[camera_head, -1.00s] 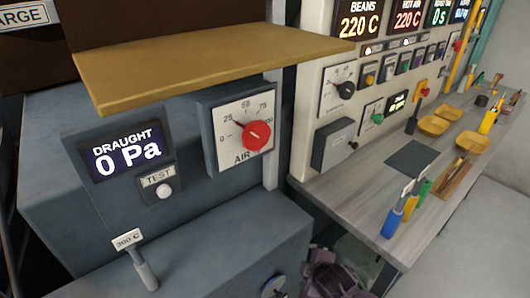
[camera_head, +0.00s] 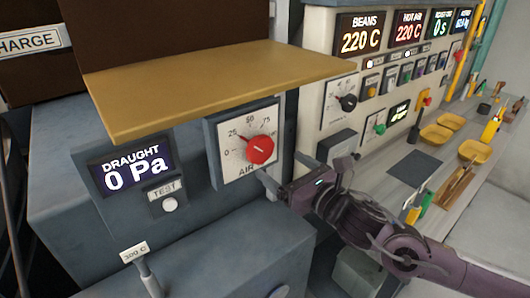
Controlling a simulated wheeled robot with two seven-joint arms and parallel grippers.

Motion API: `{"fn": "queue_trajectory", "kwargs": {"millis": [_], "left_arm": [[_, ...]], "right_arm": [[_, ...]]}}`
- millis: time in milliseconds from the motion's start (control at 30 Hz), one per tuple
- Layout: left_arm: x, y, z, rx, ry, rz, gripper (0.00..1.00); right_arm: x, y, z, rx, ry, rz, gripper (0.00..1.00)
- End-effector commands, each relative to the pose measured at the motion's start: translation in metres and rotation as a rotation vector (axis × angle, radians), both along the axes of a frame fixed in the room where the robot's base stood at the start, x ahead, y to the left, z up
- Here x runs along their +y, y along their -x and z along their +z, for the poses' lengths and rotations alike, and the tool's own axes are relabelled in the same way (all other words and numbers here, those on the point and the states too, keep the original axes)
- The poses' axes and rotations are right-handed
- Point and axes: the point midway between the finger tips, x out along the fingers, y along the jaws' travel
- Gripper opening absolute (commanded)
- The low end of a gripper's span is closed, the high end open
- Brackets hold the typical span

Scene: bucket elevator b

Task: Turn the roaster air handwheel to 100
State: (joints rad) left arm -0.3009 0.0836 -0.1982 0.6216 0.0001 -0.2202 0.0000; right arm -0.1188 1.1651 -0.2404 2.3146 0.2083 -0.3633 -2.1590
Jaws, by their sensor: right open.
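The red roaster air handwheel (camera_head: 261,149) sits on a white dial plate (camera_head: 238,171) marked AIR, with a scale of 0, 25, 50 and 75 readable. Its dark pointer slants up and left, close to the 25 mark. The 100 mark is hidden or too small to read. My right gripper (camera_head: 275,174) comes in from the right, open and empty, with its fingers just below and right of the handwheel. I cannot tell whether a finger touches the plate; the handwheel looks clear of the fingers. My left gripper is not in view.
A tan shelf (camera_head: 215,88) juts out above the dial. A draught display (camera_head: 136,168) reading 0 Pa and a white test button (camera_head: 170,204) are to the left. A lever (camera_head: 150,277) stands at lower left. A control panel and bench (camera_head: 415,168) with yellow trays are at right.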

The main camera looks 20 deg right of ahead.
Motion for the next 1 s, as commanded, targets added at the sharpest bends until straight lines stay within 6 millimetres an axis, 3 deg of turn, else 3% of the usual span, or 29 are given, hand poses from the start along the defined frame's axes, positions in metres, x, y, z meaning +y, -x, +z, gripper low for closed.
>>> {"fn": "queue_trajectory", "kwargs": {"millis": [500,900,1000], "left_arm": [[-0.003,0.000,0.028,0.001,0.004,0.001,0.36],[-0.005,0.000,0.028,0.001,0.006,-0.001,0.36],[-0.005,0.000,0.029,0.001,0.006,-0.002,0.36]], "right_arm": [[0.022,-0.059,0.002,0.003,-0.006,0.000,0.86],[0.025,-0.066,0.000,0.004,-0.004,0.001,0.86],[0.025,-0.066,-0.001,0.004,-0.004,0.001,0.73]]}}
